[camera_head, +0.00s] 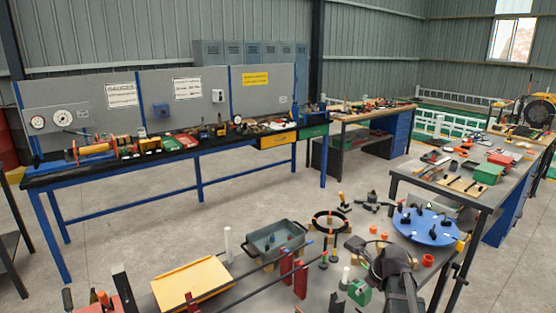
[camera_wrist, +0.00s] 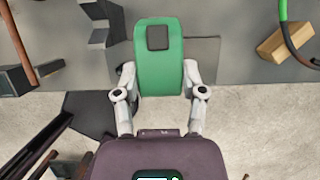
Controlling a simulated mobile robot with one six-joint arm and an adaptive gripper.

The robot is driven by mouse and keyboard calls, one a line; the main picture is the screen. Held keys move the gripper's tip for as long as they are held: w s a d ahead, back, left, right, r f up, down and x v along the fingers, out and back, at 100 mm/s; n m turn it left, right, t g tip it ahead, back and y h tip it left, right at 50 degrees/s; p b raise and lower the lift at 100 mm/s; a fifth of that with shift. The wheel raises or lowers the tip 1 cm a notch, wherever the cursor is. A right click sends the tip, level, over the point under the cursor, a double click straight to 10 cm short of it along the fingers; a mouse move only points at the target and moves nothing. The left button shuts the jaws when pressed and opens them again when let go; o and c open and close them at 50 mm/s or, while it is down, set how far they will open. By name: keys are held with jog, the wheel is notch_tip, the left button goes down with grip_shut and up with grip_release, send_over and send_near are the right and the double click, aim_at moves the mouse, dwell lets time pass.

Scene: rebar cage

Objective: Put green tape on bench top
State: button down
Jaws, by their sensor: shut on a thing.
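The green tape (camera_wrist: 158,85) is a green rounded block with a dark square on its face, seen in the wrist view. My gripper (camera_wrist: 159,74) is shut on it, one finger at each side. In the head view the green tape (camera_head: 359,292) shows low, just left of my dark arm, which hides part of the area. It is over or close to the edge of the near grey bench top (camera_head: 330,299). In the wrist view a grey bench top (camera_wrist: 235,68) lies behind it, with concrete floor below. I cannot tell whether the tape touches the top.
On the near bench, a grey bin (camera_head: 275,243), a yellow tray (camera_head: 192,284), a black ring (camera_head: 330,222) and red uprights stand left of the tape. A blue round plate (camera_head: 428,226) lies behind right. A wooden block (camera_wrist: 285,40) sits right in the wrist view.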

jog(key=shift+f, duration=0.15)
jog(key=shift+f+b, duration=1.15)
jog(key=shift+b, duration=0.15)
jog(key=w+a, duration=0.9)
jog(key=w, duration=0.4)
jog(key=shift+w+a, duration=0.25)
jog(key=shift+a, duration=0.15)
jog(key=b+x, duration=0.3)
jog(key=shift+f, duration=0.4)
jog(key=shift+f+b, duration=0.15)
jog(key=shift+b, duration=0.25)
